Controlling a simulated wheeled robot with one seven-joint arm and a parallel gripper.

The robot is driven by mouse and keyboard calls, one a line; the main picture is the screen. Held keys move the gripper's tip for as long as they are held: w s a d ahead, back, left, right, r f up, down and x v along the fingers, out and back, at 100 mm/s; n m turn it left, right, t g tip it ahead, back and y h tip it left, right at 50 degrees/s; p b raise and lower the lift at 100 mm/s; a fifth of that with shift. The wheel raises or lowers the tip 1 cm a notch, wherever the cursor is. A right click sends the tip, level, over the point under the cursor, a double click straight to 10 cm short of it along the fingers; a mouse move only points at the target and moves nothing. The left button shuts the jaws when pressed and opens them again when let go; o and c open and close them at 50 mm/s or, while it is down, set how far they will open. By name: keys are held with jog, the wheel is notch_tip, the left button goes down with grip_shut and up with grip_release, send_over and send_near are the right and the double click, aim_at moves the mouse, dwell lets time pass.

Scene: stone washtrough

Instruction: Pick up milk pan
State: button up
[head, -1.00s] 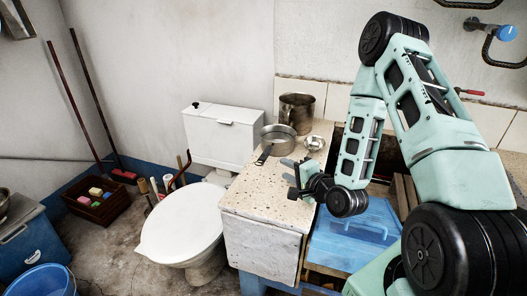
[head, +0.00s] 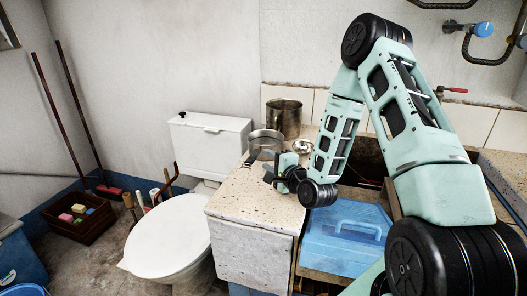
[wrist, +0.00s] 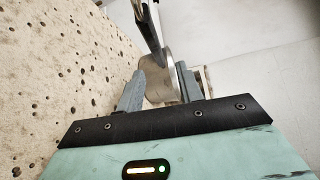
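The milk pan (head: 266,137) is a grey metal pan on the stone worktop, with its handle (head: 250,158) pointing toward the front left. My gripper (head: 275,172) is just in front of the pan, low over the worktop. In the wrist view my gripper (wrist: 159,88) is open, its two grey fingers apart. The pan's metal side (wrist: 158,78) shows beyond and between the fingertips, and its dark handle (wrist: 149,25) runs to the top edge. I cannot tell whether a finger touches the pan.
A metal jug (head: 284,118) stands behind the pan and a small metal bowl (head: 302,146) to its right. The speckled stone worktop (head: 240,195) is bare at the front. A blue toolbox (head: 345,240) lies right of it, a toilet (head: 170,235) left.

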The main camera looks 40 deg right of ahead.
aim_at(259, 154)
jog(key=w, duration=0.9)
jog(key=shift+w+d+f+p, duration=0.1)
jog(key=shift+d+f+p, duration=0.1)
jog(key=shift+f+p, duration=0.2)
grip_shut()
